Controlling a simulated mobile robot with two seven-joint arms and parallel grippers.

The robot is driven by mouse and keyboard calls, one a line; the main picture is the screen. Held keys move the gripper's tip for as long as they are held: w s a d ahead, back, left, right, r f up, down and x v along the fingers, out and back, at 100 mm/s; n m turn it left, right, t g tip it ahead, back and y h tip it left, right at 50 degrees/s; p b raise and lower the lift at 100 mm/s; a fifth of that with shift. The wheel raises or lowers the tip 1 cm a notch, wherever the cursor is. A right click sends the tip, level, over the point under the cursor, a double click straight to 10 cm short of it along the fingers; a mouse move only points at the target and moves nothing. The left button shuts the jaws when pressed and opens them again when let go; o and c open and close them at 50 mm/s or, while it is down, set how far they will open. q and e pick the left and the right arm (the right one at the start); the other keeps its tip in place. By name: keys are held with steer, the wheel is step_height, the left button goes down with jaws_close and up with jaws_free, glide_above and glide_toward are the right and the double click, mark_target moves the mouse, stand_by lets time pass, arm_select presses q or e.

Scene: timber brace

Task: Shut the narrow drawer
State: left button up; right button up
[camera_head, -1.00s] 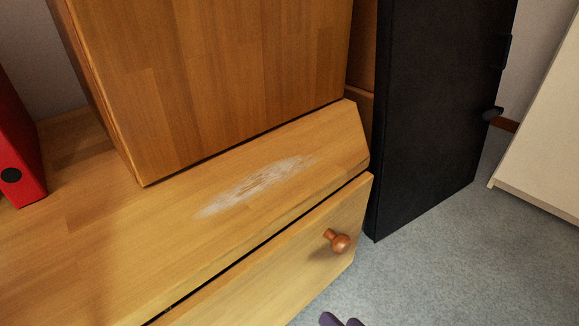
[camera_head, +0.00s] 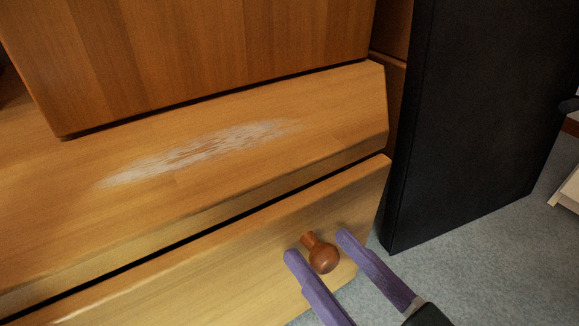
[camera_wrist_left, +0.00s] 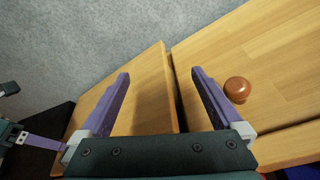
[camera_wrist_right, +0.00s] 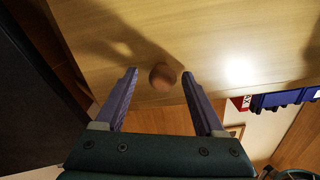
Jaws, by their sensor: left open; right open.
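The drawer front (camera_head: 225,268) is pale wood with a round brown knob (camera_head: 322,257) near its right end. A dark gap runs along its top edge, and it stands slightly out from the cabinet. My right gripper (camera_head: 317,246) is open, its purple fingers on either side of the knob; whether they touch it I cannot tell. The right wrist view also shows the knob (camera_wrist_right: 162,77) between the fingertips. My left gripper (camera_wrist_left: 160,73) is open and empty in the left wrist view, over wooden panels, with a knob (camera_wrist_left: 237,89) to the right of its fingers. It is outside the head view.
A wooden cabinet top with a whitish worn patch (camera_head: 195,152) lies above the drawer. A taller wooden box (camera_head: 200,55) stands on it. A black cabinet (camera_head: 475,120) stands close at the right. Grey carpet (camera_head: 490,265) is clear in front. Blue binders (camera_wrist_right: 285,98) show in the right wrist view.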

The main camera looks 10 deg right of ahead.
steer(key=shift+w+a, duration=0.15)
steer(key=shift+w, duration=0.2)
steer(key=shift+a, duration=0.25)
steer(key=shift+c, duration=0.3)
steer(key=shift+d, duration=0.2)
steer(key=c, duration=0.3)
steer(key=shift+a, duration=0.1)
jaws_close()
steer(key=shift+f, duration=0.1)
